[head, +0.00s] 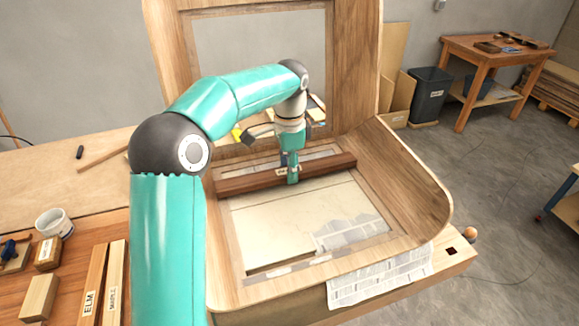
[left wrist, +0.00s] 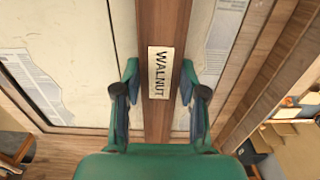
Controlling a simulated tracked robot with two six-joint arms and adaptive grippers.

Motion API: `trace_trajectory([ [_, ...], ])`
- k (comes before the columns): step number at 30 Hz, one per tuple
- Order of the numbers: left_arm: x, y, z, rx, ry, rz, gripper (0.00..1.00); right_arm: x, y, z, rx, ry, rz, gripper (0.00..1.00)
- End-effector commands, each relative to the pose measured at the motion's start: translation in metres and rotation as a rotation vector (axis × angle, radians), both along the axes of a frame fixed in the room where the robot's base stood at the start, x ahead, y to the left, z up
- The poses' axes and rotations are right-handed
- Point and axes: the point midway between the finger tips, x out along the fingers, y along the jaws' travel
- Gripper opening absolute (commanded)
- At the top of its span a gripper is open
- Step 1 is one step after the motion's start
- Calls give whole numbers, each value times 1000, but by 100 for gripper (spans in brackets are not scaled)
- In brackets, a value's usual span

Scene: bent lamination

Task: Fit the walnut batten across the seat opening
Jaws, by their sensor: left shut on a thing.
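The walnut batten (head: 325,165) is a dark brown bar lying crosswise over the seat opening (head: 290,215) of the bent wooden chair shell (head: 425,195). In the left wrist view the batten (left wrist: 160,20) carries a white WALNUT label (left wrist: 160,73). My left gripper (head: 293,178) is shut on the batten near its middle, with a finger on each side in the left wrist view (left wrist: 161,95). The gripper hides part of the batten. I cannot tell whether the batten's ends rest on the frame or hang just above it. My right gripper is not in view.
Battens labelled ELM (head: 92,285) and MAPLE (head: 115,283) lie on the bench at the left, near a white cup (head: 54,222). Newspaper (head: 380,277) hangs over the front edge. The shell's upright back (head: 170,50) stands behind the opening.

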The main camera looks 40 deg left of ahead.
Motion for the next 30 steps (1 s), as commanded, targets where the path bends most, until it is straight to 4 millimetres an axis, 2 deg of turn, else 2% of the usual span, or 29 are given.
trace_trajectory([
  [30,0,0,-9,0,0,0,0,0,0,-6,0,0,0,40],
])
